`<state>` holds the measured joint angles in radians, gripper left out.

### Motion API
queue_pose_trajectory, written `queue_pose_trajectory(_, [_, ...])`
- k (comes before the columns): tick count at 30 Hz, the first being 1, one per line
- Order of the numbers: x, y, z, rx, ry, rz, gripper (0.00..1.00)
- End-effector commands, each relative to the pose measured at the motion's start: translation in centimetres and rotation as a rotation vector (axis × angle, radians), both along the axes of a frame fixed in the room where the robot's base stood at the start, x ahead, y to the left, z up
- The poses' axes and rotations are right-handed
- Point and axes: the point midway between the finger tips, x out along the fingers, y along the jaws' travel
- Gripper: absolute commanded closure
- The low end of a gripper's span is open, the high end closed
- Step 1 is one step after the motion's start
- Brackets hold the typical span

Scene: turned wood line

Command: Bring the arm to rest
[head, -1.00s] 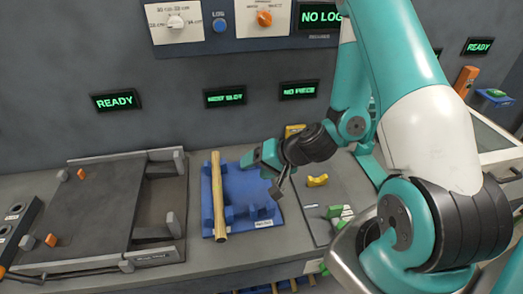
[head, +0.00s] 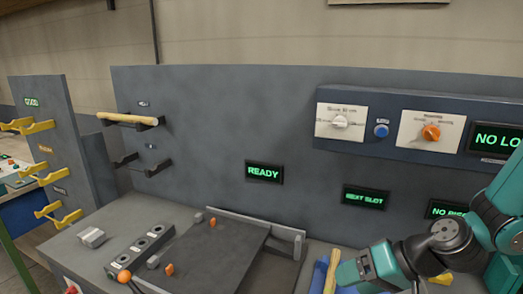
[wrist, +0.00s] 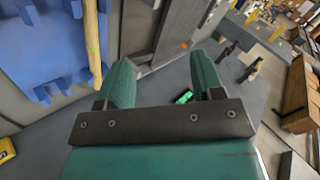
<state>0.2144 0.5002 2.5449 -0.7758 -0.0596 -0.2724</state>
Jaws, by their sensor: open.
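My gripper (head: 350,272) is at the lower right of the head view, at the end of my teal arm. In the wrist view its two teal fingers (wrist: 162,82) stand apart with nothing between them. A wooden rod (head: 332,272) lies on a blue fixture (head: 317,278), partly cut off by the lower edge of the head view. In the wrist view the rod (wrist: 92,45) and the blue fixture (wrist: 35,60) are at the upper left, beside the fingers and not between them.
A dark flat station (head: 215,258) with orange knobs is on the bench, below a READY screen (head: 264,172). A panel with dials (head: 340,122) is on the wall. Another rod (head: 128,119) lies on wall hooks. Yellow hooks (head: 52,174) are at the left.

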Motion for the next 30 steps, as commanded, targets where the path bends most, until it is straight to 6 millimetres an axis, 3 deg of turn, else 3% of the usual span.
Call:
queue_pose_trajectory(3, [-3.1,2.7,1.9,-0.096,-0.01,0.198,0.39])
queue_pose_trajectory(6, [-6.2,3.9,3.6,-0.189,-0.005,0.325,0.39])
queue_pose_trajectory(12, [-11.9,4.2,6.1,-0.354,-0.003,0.474,0.39])
queue_pose_trajectory(15, [-13.6,3.8,6.8,-0.405,-0.002,0.501,0.39])
queue_pose_trajectory(20, [-14.8,3.4,7.3,-0.438,0.002,0.515,0.39])
queue_pose_trajectory(30, [-14.8,3.3,7.4,-0.439,0.005,0.516,0.39])
